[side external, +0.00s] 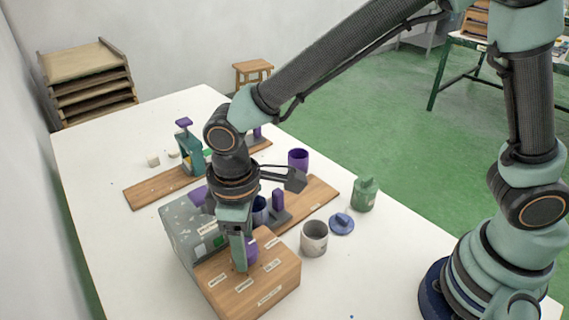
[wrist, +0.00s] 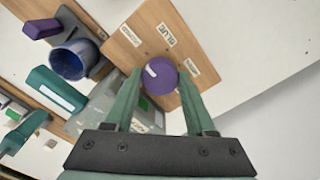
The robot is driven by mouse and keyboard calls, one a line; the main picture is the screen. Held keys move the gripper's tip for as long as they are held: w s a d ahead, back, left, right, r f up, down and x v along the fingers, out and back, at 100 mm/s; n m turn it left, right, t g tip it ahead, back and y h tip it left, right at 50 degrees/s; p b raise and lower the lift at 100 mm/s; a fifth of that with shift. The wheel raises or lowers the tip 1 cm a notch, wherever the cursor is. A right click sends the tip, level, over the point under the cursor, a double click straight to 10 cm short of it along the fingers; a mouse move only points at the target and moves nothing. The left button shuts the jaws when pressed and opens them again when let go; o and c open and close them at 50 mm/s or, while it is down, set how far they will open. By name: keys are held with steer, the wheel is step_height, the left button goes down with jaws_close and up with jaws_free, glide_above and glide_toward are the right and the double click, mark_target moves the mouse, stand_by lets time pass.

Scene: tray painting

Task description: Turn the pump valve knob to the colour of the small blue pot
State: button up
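The round purple valve knob (wrist: 162,78) sits on a wooden box (side external: 283,282), and its white mark lies on the left side in the wrist view. A label reading BLUE (wrist: 169,36) is above the knob there; the mark does not point at it. My gripper (wrist: 160,72) reaches down with one finger on each side of the knob. I cannot tell whether the fingers touch it. In the side external view my gripper (side external: 240,262) partly hides the knob (side external: 252,247). A small pot with a blue inside (wrist: 72,62) stands near the pump.
A grey speckled housing (side external: 180,240) adjoins the wooden box. A grey pot (side external: 314,240), blue lid (side external: 342,226), green bottle (side external: 364,196) and purple pot (side external: 298,158) stand to the right. A teal and purple press (side external: 190,150) is behind. The table's front right is mostly clear.

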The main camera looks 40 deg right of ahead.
jaws_close()
steer(key=shift+m, duration=0.4)
steer(key=m, duration=0.4)
steer(key=shift+m, duration=0.3)
steer(key=m, duration=0.6)
steer(key=shift+m, duration=0.3)
steer(key=o, duration=1.2)
jaws_free()
